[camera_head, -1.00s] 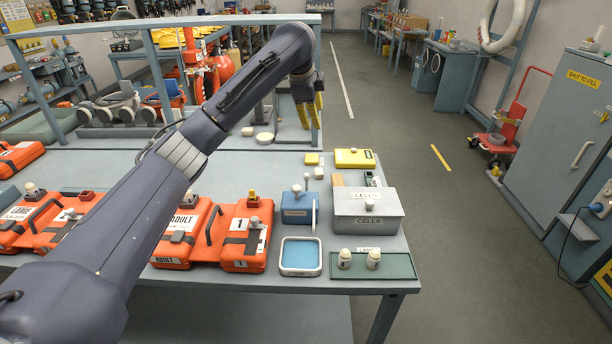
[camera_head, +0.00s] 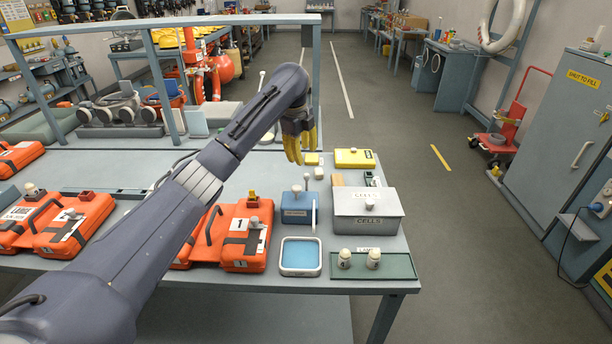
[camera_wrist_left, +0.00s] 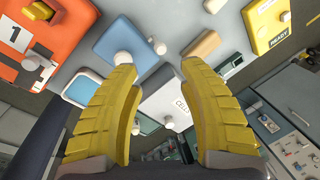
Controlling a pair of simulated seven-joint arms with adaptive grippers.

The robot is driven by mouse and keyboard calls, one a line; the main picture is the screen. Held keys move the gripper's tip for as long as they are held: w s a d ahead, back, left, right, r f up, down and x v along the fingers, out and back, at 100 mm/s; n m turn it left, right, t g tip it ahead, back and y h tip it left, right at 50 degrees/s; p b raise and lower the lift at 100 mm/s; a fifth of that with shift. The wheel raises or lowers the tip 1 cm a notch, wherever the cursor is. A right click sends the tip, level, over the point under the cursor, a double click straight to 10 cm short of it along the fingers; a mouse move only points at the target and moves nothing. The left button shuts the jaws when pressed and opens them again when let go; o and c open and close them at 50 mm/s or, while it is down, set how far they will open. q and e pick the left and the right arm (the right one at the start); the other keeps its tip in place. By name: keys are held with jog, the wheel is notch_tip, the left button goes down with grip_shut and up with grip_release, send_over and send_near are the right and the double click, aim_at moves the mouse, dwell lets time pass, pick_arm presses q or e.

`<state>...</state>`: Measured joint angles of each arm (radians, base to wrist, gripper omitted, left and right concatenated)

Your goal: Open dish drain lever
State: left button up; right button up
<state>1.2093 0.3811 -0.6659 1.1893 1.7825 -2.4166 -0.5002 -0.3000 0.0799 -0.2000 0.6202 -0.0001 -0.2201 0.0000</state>
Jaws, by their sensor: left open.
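The dish (camera_head: 300,257) is a white-rimmed square tray with blue inside, at the bench's front edge. A blue box (camera_head: 296,212) stands just behind it, with a white knob on top. A thin white upright bar (camera_head: 314,215) is at the box's right side; I cannot tell whether it is the drain lever. My left gripper (camera_head: 301,158) has yellow fingers pointing down, above and behind the blue box. In the left wrist view its fingers (camera_wrist_left: 157,68) are spread and empty. The blue box (camera_wrist_left: 122,35) and dish (camera_wrist_left: 82,87) show beyond the left finger, which partly covers the dish.
A grey lidded box labelled CELLS (camera_head: 367,224) stands right of the blue box. A green tray (camera_head: 400,267) with two white-topped pieces is at the front right. A yellow box (camera_head: 354,158) lies behind. Orange cases (camera_head: 247,222) sit to the left, partly behind my arm.

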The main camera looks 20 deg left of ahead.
aim_at(306, 175)
pick_arm(q)
jog(key=f, duration=0.3)
jog(key=w+f, duration=0.1)
jog(key=f, duration=0.5)
jog(key=shift+w+d+f, duration=0.3)
jog(key=shift+w+f, duration=0.1)
grip_shut()
dwell(0.5)
